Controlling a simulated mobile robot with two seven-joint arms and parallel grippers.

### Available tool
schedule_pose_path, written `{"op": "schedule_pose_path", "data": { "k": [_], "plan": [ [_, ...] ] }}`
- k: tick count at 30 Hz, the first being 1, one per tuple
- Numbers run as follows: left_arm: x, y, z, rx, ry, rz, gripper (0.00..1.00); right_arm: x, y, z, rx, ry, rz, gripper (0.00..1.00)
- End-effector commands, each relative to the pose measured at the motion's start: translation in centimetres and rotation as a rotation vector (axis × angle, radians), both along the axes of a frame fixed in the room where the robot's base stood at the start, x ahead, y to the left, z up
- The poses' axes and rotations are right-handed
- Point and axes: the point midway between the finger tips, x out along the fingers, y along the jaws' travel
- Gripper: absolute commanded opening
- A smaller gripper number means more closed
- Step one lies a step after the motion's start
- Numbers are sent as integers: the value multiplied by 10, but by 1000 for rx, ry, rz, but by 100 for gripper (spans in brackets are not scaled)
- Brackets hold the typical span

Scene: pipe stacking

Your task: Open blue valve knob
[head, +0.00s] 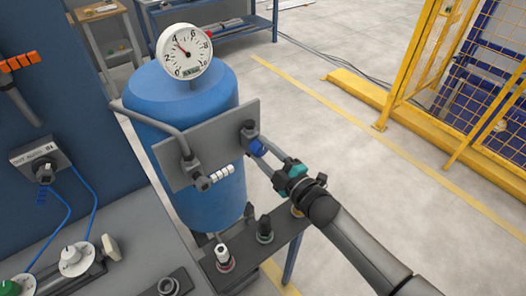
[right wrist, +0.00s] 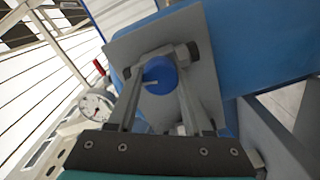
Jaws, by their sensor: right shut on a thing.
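The blue valve knob (head: 257,146) sits on a dark fitting at the right side of a grey plate (head: 235,122), which is in front of a blue tank (head: 180,90). My right gripper (head: 264,155) reaches it from the lower right and is shut on it. In the right wrist view the knob (right wrist: 159,76) lies between the two grey fingers, with a pale line across its face. My left gripper is not in view.
A round gauge (head: 184,50) tops the tank. A white ribbed knob (head: 221,174) sits lower on the plate. Several fittings stand on the grey bench below, including a dark one (head: 265,230).

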Motion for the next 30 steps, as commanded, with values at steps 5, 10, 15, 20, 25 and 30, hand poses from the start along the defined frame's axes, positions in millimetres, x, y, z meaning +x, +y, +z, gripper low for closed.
{"op": "schedule_pose_path", "data": {
  "k": [5, 10, 15, 20, 25, 30],
  "plan": [
    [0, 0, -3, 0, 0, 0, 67, 0, 0, -1, -91, -65, 0, 0],
    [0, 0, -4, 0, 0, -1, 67, 0, 0, -1, -148, -107, -1, 0],
    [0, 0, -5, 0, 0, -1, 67, 0, 0, -1, -181, -130, 0, 0],
    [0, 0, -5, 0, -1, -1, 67, 0, 0, -1, -193, -138, 0, 0],
    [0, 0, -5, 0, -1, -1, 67, 0, 0, -1, -195, -140, 0, 0],
    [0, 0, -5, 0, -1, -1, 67, 0, 0, -1, -195, -140, 0, 0]
  ]
}}
